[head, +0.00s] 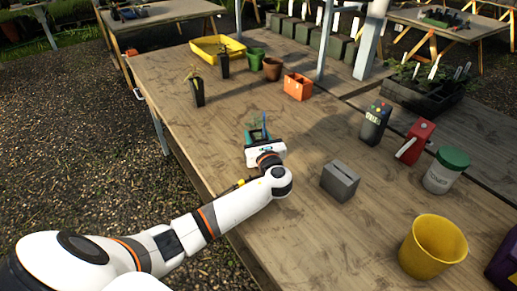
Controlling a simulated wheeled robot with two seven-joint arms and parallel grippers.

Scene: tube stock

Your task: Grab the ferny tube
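My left gripper (257,130) is low over the middle of the table, pointing away from me. Its teal fingers stand on either side of a small green leafy plant (255,125). The hand hides the plant's lower part and any pot under it, and I cannot tell whether the fingers touch it. A dark tube with a sparse, brownish-green plant (197,92) stands upright further back on the left. Another dark tube (224,66) stands in front of the yellow tray. The leaves are too small to tell surely which is ferny. My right gripper is out of view.
The wooden table (310,225) has a yellow tray (207,40), green pots (255,60), a brown pot (272,68) and an orange container (297,86) behind.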

